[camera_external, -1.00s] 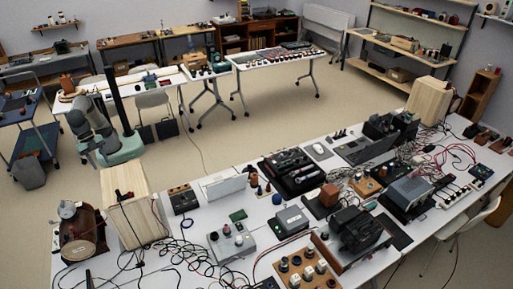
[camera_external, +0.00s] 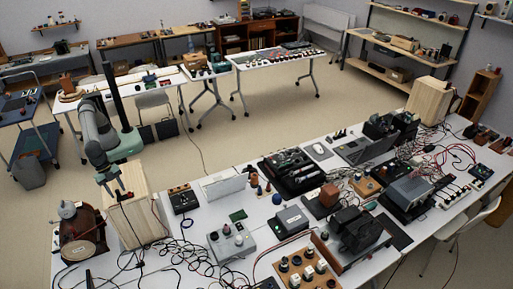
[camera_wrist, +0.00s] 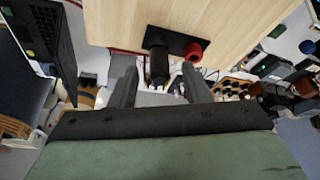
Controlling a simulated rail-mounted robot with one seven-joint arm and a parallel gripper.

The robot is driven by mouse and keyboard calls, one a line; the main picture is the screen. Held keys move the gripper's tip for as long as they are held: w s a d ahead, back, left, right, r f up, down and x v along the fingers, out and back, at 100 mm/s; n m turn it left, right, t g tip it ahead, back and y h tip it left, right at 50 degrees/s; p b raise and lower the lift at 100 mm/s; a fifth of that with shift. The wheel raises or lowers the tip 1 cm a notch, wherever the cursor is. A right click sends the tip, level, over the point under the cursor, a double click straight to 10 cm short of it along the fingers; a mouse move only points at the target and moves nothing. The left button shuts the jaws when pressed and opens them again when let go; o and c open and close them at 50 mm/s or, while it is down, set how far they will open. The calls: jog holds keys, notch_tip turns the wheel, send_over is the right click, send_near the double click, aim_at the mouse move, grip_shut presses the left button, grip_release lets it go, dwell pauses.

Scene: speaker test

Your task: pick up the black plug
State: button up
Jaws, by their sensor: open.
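The black plug (camera_wrist: 158,66) shows in the wrist view, sticking out from a small black terminal plate (camera_wrist: 176,41) beside a red terminal (camera_wrist: 192,51). The plate is on the pale wooden speaker box (camera_wrist: 130,20), which also stands at the left end of the long table in the external view (camera_external: 148,225). My gripper (camera_wrist: 160,84) is open, and in the wrist view the plug appears between its two fingers; I cannot tell the depth gap. In the external view my gripper (camera_external: 119,191) is at the top left of the box. The plug cannot be made out there.
A brown device with a round disc (camera_external: 83,240) stands left of the box. Loose black cables (camera_external: 180,255) lie right of the box on the white table. Electronics crowd the rest of the table. Open floor lies behind it.

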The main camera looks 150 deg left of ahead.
jog(key=shift+w+f, duration=0.15)
jog(key=shift+f, duration=0.35)
grip_shut()
jog(key=shift+r, duration=0.1)
jog(key=shift+r, duration=0.55)
jog(key=s+d+r+b, duration=0.4)
jog(key=s+r+b, duration=0.2)
jog(key=s+r, duration=0.5)
jog(key=shift+s+r+b, duration=0.3)
jog(key=shift+s+r, duration=0.1)
jog(key=shift+s, duration=0.85)
